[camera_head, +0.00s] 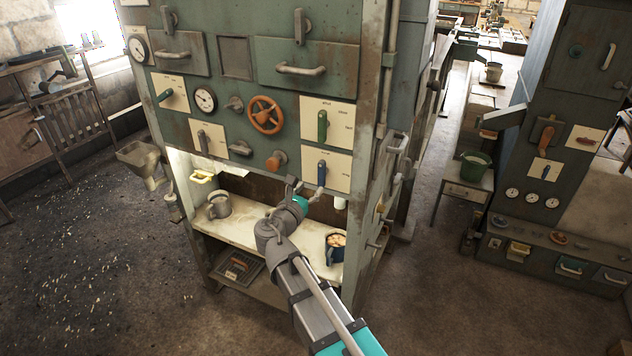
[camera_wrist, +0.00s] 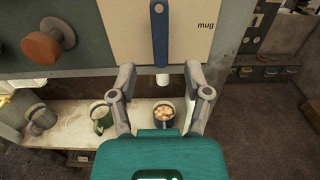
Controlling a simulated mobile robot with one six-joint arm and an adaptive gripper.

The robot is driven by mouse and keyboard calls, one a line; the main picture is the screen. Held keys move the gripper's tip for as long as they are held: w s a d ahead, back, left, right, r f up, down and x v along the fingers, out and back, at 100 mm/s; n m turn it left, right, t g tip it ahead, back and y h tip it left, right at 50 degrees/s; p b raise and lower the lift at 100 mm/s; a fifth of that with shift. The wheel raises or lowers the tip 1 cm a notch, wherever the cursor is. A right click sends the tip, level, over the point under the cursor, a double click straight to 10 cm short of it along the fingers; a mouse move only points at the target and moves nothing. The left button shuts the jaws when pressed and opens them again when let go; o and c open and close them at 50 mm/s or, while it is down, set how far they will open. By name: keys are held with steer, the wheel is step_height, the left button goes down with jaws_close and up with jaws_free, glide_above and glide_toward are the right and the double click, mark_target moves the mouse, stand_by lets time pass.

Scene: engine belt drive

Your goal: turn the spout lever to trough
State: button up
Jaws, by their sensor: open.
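The spout lever is a blue handle on a cream plate, seen in the head view (camera_head: 322,173) and in the wrist view (camera_wrist: 159,35). It points straight down. The plate carries the word "mug" to the lever's right; no "trough" label is readable. My gripper (camera_head: 308,188) is in front of the lower part of this plate. In the wrist view my gripper (camera_wrist: 160,74) is open and empty, one finger on each side of the lever's lower end. I cannot tell how far the fingertips are from the plate. A white spout (camera_wrist: 162,82) shows below the panel.
A dark blue mug with pale brown contents (camera_head: 336,247) stands on the shelf (camera_head: 240,232) under the spout. A green mug (camera_wrist: 103,118) and a grey can (camera_head: 219,205) stand further left. A green lever (camera_head: 322,125) is above; an orange knob (camera_head: 277,161) is left.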

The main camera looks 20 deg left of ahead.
steer(key=s, duration=0.4)
steer(key=shift+a, duration=0.15)
stand_by(0.4)
steer(key=w+d+f+m+g+h+p, duration=0.1)
steer(key=w+d+f+m+g+h, duration=0.15)
steer(key=d+m, duration=0.45)
steer(key=w+d+f+m+g+h+p, duration=0.1)
steer(key=d+f+m+g, duration=0.25)
steer(key=d, duration=0.75)
steer(key=w+d+f+m+g+h, duration=0.2)
steer(key=d+m+g, duration=0.1)
steer(key=d+m, duration=0.4)
steer(key=s+d+f+m+g+y+p, duration=0.1)
steer(key=s+d+f+m+g+y, duration=0.1)
steer(key=d+m, duration=0.7)
steer(key=s+d+f+m+g+y+p, duration=0.2)
steer(key=s+d+m+g, duration=0.5)
steer(key=d, duration=0.4)
steer(key=shift+s+d+f+m+y, duration=0.2)
steer(key=shift+s+f+m+y, duration=0.35)
steer(key=shift+s+m+y, duration=0.6)
steer(key=shift+w+n, duration=0.2)
steer(key=shift+n, duration=0.1)
